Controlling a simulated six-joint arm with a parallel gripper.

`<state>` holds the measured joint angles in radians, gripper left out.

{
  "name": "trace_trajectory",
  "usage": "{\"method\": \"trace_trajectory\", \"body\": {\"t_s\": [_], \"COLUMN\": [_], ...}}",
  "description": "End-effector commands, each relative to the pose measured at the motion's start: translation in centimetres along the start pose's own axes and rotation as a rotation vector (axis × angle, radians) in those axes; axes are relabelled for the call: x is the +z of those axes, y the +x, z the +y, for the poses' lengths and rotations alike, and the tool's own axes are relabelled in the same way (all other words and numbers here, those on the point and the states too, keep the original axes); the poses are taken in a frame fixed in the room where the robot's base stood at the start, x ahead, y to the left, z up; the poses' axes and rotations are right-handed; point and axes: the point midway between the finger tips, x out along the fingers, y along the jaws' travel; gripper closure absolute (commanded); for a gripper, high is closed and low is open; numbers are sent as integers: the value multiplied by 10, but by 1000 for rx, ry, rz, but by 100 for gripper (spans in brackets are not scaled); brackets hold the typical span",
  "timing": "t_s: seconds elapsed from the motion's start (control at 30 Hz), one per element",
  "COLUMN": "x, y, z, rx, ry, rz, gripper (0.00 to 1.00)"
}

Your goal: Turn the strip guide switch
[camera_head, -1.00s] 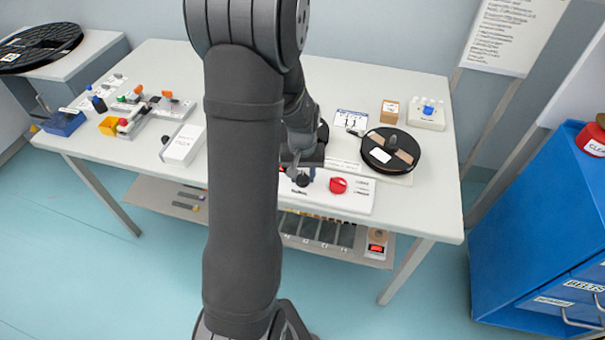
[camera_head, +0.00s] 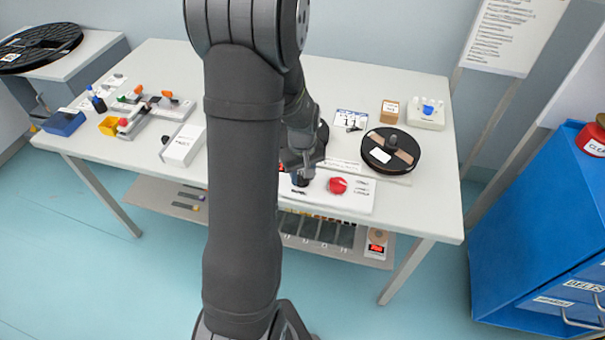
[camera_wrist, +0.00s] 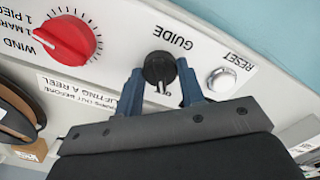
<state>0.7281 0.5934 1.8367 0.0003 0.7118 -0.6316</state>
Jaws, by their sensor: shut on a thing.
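The strip guide switch is a black round knob (camera_wrist: 159,67) beside the word GUIDE on a white panel. In the wrist view a pale pointer line on it runs towards my gripper's palm, and lettering below it is partly hidden. My gripper (camera_wrist: 160,74) has its two blue-grey fingers on either side of the knob, shut on it. In the head view the knob (camera_head: 299,182) shows only in part, under my gripper (camera_head: 300,174) at the white panel (camera_head: 355,199).
A red WIND dial (camera_wrist: 66,40) and a silver RESET button (camera_wrist: 221,80) flank the knob. A black reel (camera_head: 391,151) lies behind the panel. A white box (camera_head: 184,146) stands left of my arm. A blue cabinet (camera_head: 535,240) is at the right.

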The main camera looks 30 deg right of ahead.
Motion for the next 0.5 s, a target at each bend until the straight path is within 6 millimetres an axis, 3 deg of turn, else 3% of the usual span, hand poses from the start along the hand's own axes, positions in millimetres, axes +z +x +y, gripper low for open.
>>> {"method": "trace_trajectory", "body": {"t_s": [0.2, 0.23, 0.33, 0.5], "x": [0, 0, 0, 0], "y": [0, 0, 0, 0], "z": [0, 0, 0, 0], "rx": [1, 1, 1, 1], "ry": [-2, -2, -1, 0], "rz": [0, 0, 0, 0], "gripper": [87, 63, 43, 43]}}
